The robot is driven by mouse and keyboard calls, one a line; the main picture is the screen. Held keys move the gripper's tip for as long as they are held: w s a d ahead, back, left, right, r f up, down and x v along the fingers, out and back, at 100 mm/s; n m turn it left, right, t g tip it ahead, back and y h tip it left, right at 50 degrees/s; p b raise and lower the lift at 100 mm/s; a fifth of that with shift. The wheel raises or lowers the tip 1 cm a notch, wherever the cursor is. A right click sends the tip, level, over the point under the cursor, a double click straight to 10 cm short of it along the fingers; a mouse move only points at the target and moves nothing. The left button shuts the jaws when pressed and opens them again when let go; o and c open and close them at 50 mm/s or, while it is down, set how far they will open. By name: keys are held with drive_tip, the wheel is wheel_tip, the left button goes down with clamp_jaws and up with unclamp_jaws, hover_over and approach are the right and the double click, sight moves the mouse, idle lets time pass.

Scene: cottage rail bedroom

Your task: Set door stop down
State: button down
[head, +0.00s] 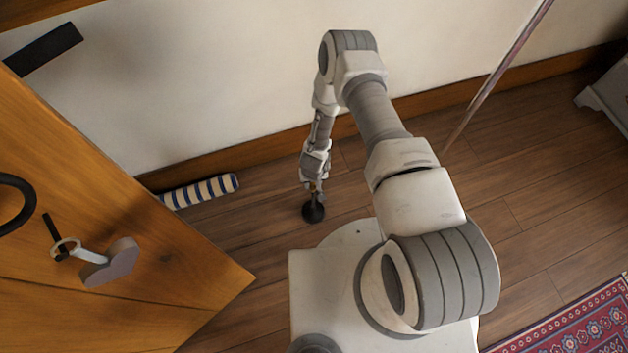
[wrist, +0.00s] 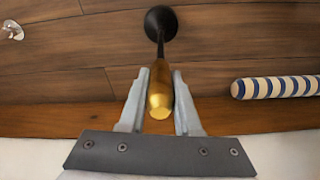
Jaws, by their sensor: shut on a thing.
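The door stop (head: 313,213) has a round black end, a thin black stem and a gold grip, clearest in the wrist view (wrist: 160,98). My gripper (head: 315,187) points down beside the wall and is shut on the gold part. In the wrist view my gripper's two grey fingers (wrist: 161,74) lie on either side of the gold. The black end is farthest from the fingers, at or close above the wooden floor; I cannot tell whether it touches.
A blue-and-white striped roll (head: 200,191) lies along the baseboard, left of the door stop. An open wooden door (head: 130,235) with a heart tag (head: 110,262) fills the left. A slanted pole (head: 497,75) and a red patterned rug (head: 575,325) are right. Floor around the door stop is bare.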

drive_tip(key=shift+w+a+r, duration=0.1)
drive_tip(key=c, duration=0.6)
unclamp_jaws()
